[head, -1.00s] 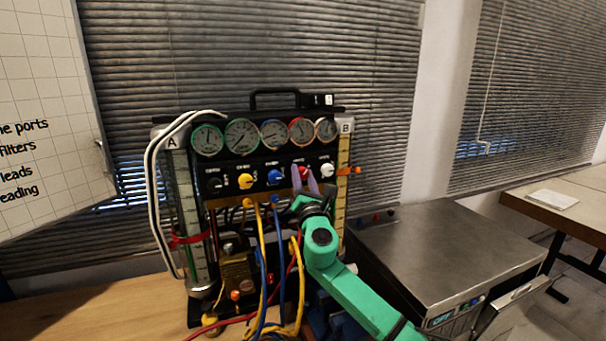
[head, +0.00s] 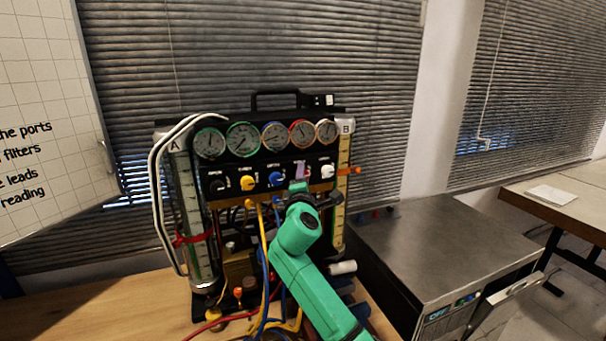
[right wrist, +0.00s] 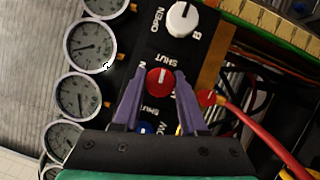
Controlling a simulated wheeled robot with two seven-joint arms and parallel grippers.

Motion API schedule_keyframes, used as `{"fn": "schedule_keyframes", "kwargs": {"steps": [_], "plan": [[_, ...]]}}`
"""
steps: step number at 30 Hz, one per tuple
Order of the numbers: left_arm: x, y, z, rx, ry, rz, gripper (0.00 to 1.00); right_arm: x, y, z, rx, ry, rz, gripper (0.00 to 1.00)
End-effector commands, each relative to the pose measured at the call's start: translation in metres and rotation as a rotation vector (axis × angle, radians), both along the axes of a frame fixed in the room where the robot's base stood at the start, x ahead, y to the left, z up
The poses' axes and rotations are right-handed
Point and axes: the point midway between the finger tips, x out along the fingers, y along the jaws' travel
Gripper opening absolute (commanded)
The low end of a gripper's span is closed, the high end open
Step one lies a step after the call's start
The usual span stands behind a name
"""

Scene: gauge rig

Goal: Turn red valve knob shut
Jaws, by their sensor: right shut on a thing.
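The red valve knob (right wrist: 160,81) sits on the black panel, between the purple fingers of my right gripper (right wrist: 158,92) in the right wrist view. The fingers are shut on its sides, and a pale pointer mark shows on its face. A "SHUT" label (right wrist: 158,59) is printed close to it. In the head view my right gripper (head: 301,171) reaches the panel below the red-rimmed gauge, and the fingers and wrist hide the red knob there. My left gripper is not in view.
A white knob (right wrist: 183,19) and a blue knob (right wrist: 145,128) flank the red one. A red plug with its lead (right wrist: 240,118) lies close to the right finger. Several gauges (head: 243,139) line the rig's top. A metal cabinet (head: 440,250) stands right.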

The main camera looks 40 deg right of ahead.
Motion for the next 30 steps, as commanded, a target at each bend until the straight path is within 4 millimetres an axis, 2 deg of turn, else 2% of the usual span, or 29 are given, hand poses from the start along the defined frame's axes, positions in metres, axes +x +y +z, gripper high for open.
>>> {"fn": "schedule_keyframes", "kwargs": {"steps": [9, 23, 24, 25, 26, 30], "plan": [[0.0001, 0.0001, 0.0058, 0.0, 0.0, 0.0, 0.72, -0.0002, -0.0001, 0.0004, 0.098, -0.034, 0.0, 0.0], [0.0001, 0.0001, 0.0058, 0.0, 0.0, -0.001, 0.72, -0.0002, -0.0004, -0.0003, 0.11, -0.038, -0.001, 0.0], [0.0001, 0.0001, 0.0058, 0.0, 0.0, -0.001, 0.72, -0.0002, -0.0004, -0.0004, 0.11, -0.038, -0.001, 0.53], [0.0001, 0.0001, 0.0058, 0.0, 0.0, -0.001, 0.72, -0.0002, -0.0004, -0.0004, 0.11, -0.038, -0.001, 0.65], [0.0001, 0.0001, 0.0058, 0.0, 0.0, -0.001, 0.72, -0.0002, -0.0004, -0.0003, 0.109, -0.037, -0.001, 0.72], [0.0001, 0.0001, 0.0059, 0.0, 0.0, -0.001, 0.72, -0.0001, -0.0003, -0.0001, 0.108, -0.038, -0.001, 0.72]]}}
